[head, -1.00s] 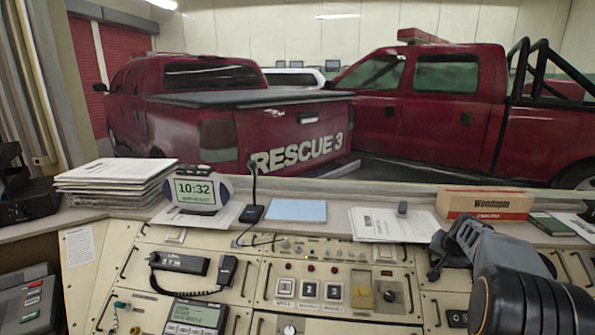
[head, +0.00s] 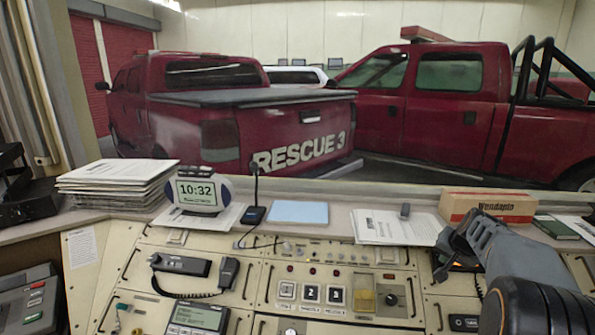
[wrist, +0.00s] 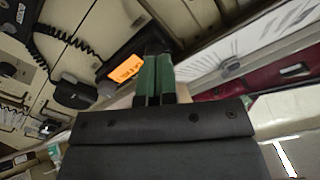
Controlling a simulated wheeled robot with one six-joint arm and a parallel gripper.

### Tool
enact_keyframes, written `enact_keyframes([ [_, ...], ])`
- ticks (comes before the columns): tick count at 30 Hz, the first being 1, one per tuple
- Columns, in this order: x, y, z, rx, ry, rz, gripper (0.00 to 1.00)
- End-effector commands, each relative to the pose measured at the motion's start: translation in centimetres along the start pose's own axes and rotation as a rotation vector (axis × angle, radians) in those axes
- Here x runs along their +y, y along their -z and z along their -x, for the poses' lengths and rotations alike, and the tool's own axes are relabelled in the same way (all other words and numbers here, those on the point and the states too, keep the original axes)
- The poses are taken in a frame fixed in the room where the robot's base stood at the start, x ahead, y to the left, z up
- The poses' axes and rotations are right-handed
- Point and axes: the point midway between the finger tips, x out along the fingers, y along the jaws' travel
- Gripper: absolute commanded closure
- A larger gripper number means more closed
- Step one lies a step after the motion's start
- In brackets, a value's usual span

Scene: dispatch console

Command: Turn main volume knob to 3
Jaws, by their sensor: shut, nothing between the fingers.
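My gripper (head: 441,272) reaches in from the right over the right part of the console. In the wrist view its two green fingers (wrist: 155,80) are together, with nothing held. A black round knob (head: 391,299) sits on the middle panel beside a yellow block, left of my gripper and apart from it. A pale knob (head: 290,331) shows at the bottom edge. The labels are too small to read, so I cannot tell which knob is the main volume or what its setting is.
Lit square buttons (head: 311,293) are on the middle panel. A handset with a coiled cord (head: 226,274) lies left. An orange display (wrist: 127,67) is near my fingers in the wrist view. A cardboard box (head: 487,207), papers (head: 395,227) and a desk microphone (head: 253,213) stand on the ledge.

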Motion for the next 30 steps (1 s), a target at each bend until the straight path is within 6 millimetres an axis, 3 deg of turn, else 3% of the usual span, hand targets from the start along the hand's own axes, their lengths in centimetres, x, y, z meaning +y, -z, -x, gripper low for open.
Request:
enact_keyframes([
  [11, -0.1, 0.0, 0.4, 0.001, 0.001, 0.003, 1.0],
  [19, 1.8, 0.4, 1.2, 0.003, 0.001, 0.001, 1.0],
  [30, 1.7, 0.3, -2.4, 0.0, 0.001, 0.004, 1.0],
])
